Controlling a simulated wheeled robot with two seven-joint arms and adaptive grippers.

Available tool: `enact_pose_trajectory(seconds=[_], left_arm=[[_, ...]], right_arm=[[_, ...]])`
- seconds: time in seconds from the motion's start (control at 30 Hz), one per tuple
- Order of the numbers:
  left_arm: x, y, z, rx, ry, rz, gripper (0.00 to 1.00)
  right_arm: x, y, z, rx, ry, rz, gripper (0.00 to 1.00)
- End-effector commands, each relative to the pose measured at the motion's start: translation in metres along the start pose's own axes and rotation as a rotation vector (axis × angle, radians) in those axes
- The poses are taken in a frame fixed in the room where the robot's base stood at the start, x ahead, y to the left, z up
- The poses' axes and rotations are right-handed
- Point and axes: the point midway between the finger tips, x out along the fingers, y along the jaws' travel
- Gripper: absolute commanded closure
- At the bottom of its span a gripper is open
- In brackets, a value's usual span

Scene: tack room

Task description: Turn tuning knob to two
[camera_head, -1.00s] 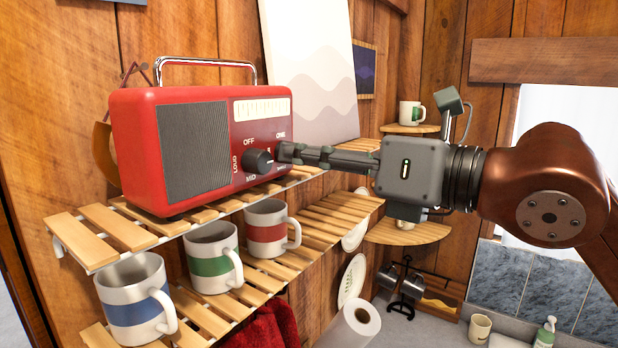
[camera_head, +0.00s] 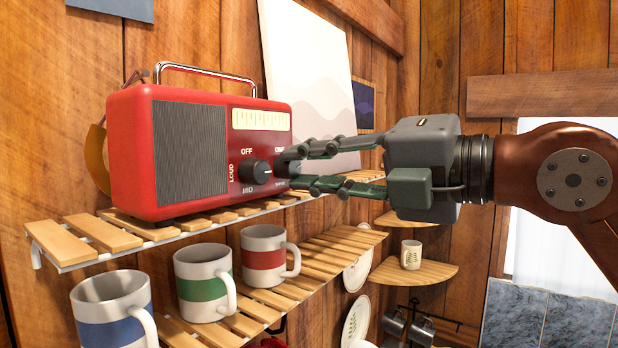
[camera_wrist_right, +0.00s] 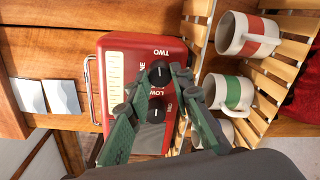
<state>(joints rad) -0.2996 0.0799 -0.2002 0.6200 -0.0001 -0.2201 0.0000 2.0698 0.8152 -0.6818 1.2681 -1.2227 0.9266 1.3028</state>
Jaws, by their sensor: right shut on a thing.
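A red radio (camera_head: 175,155) stands on the slatted wall shelf, its front to the right. Its left knob (camera_head: 257,171), by OFF, LOUD and MID, has a white mark. The tuning knob (camera_head: 283,166), beside it by ONE, is partly hidden by my fingers. My right gripper (camera_head: 297,169) is at the tuning knob, one finger above and one below. In the right wrist view the fingers (camera_wrist_right: 160,80) are shut on the tuning knob (camera_wrist_right: 160,72). Its white mark points along the picture's vertical, with TWO lettered just above. The left knob (camera_wrist_right: 156,110) is below it. My left gripper is out of view.
Mugs with blue (camera_head: 115,312), green (camera_head: 205,282) and red (camera_head: 264,256) bands stand on the slats below the radio. A pale picture panel (camera_head: 310,75) leans behind my gripper. A corner shelf (camera_head: 432,272) holds another mug (camera_head: 411,254).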

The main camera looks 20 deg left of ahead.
Motion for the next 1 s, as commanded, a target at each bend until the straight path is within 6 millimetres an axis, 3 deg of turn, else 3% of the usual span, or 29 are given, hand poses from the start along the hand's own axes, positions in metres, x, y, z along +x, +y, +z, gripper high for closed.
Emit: enact_pose_trajectory(seconds=[0.4, 0.97, 1.0], left_arm=[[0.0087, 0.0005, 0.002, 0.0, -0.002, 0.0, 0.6], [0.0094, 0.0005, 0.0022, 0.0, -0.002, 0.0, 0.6], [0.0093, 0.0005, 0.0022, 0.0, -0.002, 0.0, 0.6]], right_arm=[[-0.0007, 0.0002, 0.0017, 0.193, 0.007, 0.004, 1.0], [-0.0007, 0.0007, 0.002, 0.22, 0.008, 0.004, 1.0], [-0.0007, 0.0007, 0.0019, 0.22, 0.008, 0.004, 0.78]])
